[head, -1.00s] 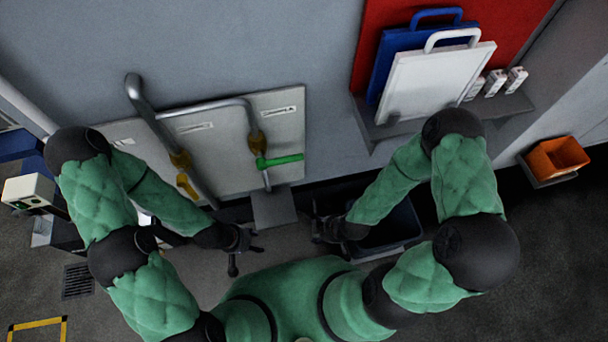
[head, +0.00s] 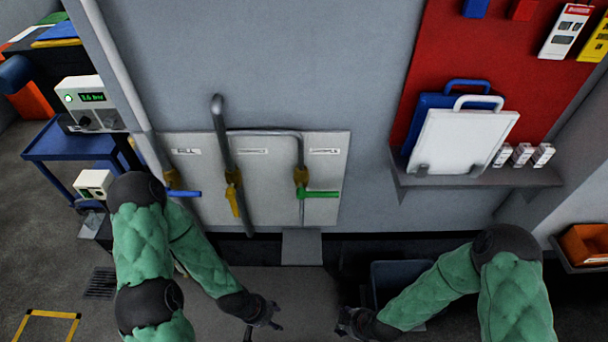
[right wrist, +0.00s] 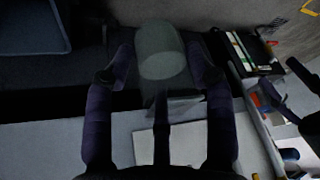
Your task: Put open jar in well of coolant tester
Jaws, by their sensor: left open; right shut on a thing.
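A greyish, translucent jar (right wrist: 160,52) is between the fingertips of my right gripper (right wrist: 158,70) in the right wrist view. The gripper is shut on it; I cannot tell whether the jar's mouth is open. In the head view my right gripper (head: 343,322) is low in the middle, and the jar cannot be made out there. My left gripper (head: 272,317) is open and empty, left of the right one. A pale box with a green digital display (head: 92,97) stands at the far left, probably the coolant tester. Its well cannot be made out.
A blue cart (head: 65,143) is under the display box. A smaller white box (head: 93,184) stands nearer, beside my left arm. A wall panel (head: 270,190) carries pipes and valve handles. A dark bin (head: 398,275) is by my right forearm. A shelf (head: 480,178) holds boards.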

